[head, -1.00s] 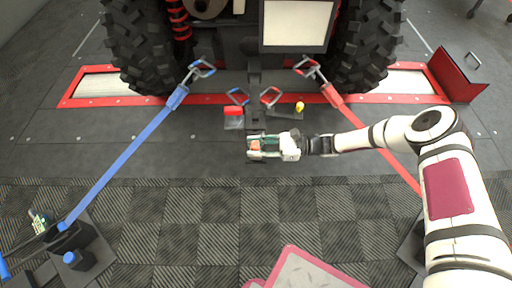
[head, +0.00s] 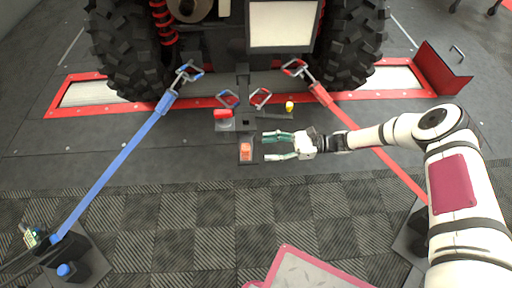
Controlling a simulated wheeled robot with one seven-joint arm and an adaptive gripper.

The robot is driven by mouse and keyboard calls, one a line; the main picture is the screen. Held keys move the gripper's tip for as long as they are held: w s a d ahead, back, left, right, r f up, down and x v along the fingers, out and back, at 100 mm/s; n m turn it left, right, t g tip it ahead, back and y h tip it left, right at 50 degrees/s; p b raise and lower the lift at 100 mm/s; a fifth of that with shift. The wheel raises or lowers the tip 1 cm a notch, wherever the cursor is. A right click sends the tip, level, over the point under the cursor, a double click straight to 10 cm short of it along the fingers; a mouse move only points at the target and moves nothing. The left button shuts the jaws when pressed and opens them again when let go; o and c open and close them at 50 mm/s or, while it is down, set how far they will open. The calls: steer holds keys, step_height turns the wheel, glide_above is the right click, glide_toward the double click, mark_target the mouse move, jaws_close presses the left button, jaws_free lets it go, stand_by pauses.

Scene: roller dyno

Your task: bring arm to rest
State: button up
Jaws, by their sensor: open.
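My gripper (head: 272,147) is open and empty at the end of my white arm (head: 395,133), in the middle of the head view. Its two fingers point left, with a clear gap between them. The arm reaches in from the right, bent at the elbow, and passes over part of the red strap.
A vehicle with large tyres (head: 128,45) stands behind on rollers in a red frame (head: 205,102). A blue strap (head: 115,165) and a red strap (head: 345,122) run to floor anchors. Checkered floor in front is mostly clear.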

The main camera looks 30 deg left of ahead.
steer(key=shift+v, duration=2.1)
